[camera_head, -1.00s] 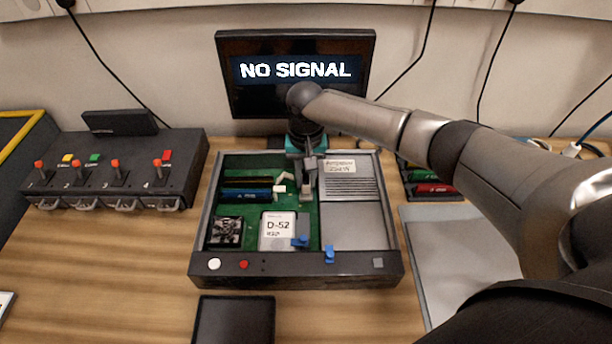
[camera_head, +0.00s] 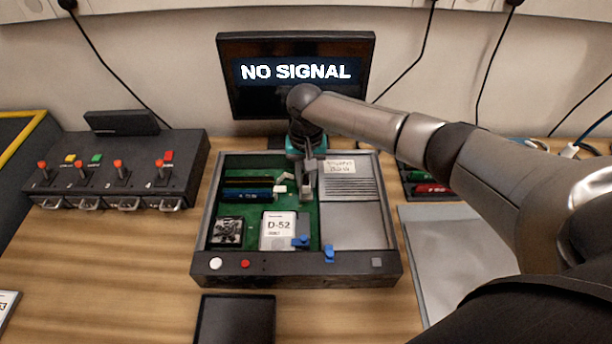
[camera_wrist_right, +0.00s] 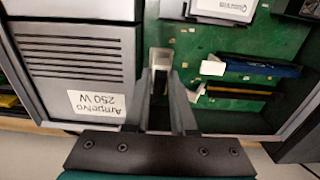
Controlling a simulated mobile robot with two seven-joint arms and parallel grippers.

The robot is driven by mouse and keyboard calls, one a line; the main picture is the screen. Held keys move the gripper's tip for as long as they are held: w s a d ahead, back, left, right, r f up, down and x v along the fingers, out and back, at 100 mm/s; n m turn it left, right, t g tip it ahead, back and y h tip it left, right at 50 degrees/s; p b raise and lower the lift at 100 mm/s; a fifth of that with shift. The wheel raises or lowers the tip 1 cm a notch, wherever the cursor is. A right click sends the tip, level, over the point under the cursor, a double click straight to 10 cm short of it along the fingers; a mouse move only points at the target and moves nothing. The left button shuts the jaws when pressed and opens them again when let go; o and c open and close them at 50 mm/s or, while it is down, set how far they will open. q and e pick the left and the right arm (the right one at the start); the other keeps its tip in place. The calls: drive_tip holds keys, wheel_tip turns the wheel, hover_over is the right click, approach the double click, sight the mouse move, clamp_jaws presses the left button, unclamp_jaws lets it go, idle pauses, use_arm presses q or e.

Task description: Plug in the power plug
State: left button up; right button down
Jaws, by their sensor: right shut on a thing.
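My right gripper (camera_head: 307,190) reaches down into the open computer case (camera_head: 300,268), beside the power supply. In the right wrist view its fingers (camera_wrist_right: 163,95) are shut on a pale grey plug (camera_wrist_right: 161,58) above the green board (camera_wrist_right: 195,40). The power supply (camera_wrist_right: 80,60) has a grille and a label reading Ampervo 250 W; it also shows in the head view (camera_head: 352,222). I cannot tell whether the plug touches a socket, because the fingers and plug hide what lies under it. My left gripper is not in view.
A blue memory stick (camera_head: 247,195) and a white D-52 part (camera_head: 276,230) sit on the board. A monitor (camera_head: 296,90) reading NO SIGNAL stands behind the case. A box with several levers (camera_head: 115,180) is at left.

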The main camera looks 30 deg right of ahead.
drive_tip(key=shift+f+p, duration=0.3)
idle(0.5)
drive_tip(key=shift+p, duration=0.5)
drive_tip(key=shift+f, duration=0.5)
idle(0.9)
drive_tip(key=c, duration=0.7)
unclamp_jaws()
drive_tip(key=shift+o, duration=0.2)
drive_tip(key=shift+d, duration=0.1)
drive_tip(key=shift+o, duration=0.5)
